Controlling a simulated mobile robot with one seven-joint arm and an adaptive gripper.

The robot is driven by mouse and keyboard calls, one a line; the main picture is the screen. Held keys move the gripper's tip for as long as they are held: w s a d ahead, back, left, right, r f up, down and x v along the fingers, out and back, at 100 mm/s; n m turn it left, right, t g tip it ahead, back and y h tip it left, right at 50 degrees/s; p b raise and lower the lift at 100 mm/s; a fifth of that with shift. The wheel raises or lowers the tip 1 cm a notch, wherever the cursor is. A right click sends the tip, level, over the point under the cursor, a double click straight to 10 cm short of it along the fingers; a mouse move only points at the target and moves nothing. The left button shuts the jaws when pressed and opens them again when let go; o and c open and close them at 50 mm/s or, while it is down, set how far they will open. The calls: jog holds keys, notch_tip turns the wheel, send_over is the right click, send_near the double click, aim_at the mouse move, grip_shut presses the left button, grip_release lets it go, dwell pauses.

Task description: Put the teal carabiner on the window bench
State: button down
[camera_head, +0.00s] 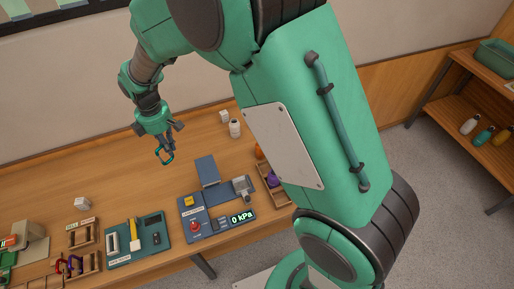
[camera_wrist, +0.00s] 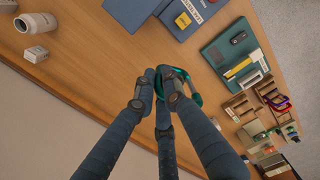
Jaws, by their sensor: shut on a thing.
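My gripper (camera_head: 167,143) is shut on the teal carabiner (camera_head: 165,159) and holds it out over the wooden bench (camera_head: 60,184). In the wrist view my three dark fingers (camera_wrist: 160,88) close together, and the teal carabiner (camera_wrist: 194,92) shows as a loop at their right side. Part of the loop is hidden behind the fingers. The carabiner looks clear of the bench top, though the exact height is hard to tell. I cannot tell whether this bench is the window bench.
A gauge station (camera_head: 207,222) reading 0 kPa and a green tool tray (camera_head: 137,240) stand along the bench's front. Wooden racks (camera_head: 82,236) hold carabiners at left. A shelf (camera_head: 465,105) is at right.

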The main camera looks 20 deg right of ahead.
jog(key=w+d+m+p, duration=0.1)
jog(key=w+d+m, duration=0.2)
jog(key=d, duration=0.7)
jog(key=w+d+m+p, duration=0.2)
jog(key=w+d+m, duration=0.1)
jog(key=d, duration=0.7)
notch_tip(320, 180, down, 18)
jog(key=shift+s, duration=0.15)
jog(key=shift+f, duration=0.1)
jog(key=w+a+f+p, duration=0.1)
jog(key=w+a, duration=0.1)
jog(key=w, duration=1.4)
jog(key=shift+f, duration=0.25)
jog(key=shift+f, duration=0.1)
jog(key=shift+f+p, duration=0.45)
jog(key=shift+f, duration=1.2)
jog(key=shift+f, duration=0.2)
jog(key=c, duration=1.8)
grip_release()
jog(key=shift+s, duration=0.1)
